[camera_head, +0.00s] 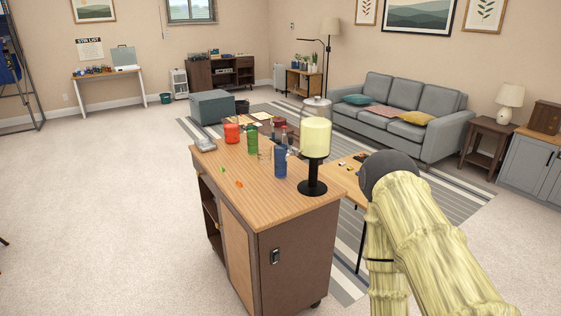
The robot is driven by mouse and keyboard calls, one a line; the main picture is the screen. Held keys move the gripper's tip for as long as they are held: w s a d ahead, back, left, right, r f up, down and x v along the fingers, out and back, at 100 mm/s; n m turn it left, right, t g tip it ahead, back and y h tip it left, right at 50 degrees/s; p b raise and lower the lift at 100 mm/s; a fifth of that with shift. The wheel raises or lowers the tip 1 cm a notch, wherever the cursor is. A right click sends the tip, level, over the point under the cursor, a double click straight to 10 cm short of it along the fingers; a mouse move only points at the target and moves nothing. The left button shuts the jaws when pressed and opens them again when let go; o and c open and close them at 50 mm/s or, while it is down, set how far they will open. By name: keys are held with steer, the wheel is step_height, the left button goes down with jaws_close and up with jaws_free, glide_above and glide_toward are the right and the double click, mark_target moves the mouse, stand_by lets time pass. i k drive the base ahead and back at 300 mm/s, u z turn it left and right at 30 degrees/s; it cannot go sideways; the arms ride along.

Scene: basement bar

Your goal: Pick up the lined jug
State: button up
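Three small coloured vessels stand on the wooden top of a brown cabinet (222,172). The blue one (280,164) is nearest and looks ridged. The green one (252,140) stands behind it, and the red one (232,133) is farther back and squatter. I cannot tell for sure which is the lined jug; the details are too small. My arm, pale yellow with a dark joint, rises at the right, apart from the vessels. My gripper does not show in this view.
A clear dispenser with yellow contents (316,138) stands on a black base right of the blue vessel. Small orange and green bits (239,184) lie on the cabinet's left part. A low table (345,172) stands behind; open carpet (100,220) lies left.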

mark_target(230, 127)
steer(key=k, duration=0.55)
steer(key=u, duration=0.6)
steer(key=i, duration=0.45)
steer(key=u, duration=1.15)
steer(key=i, duration=3.05)
steer(key=z, duration=0.95)
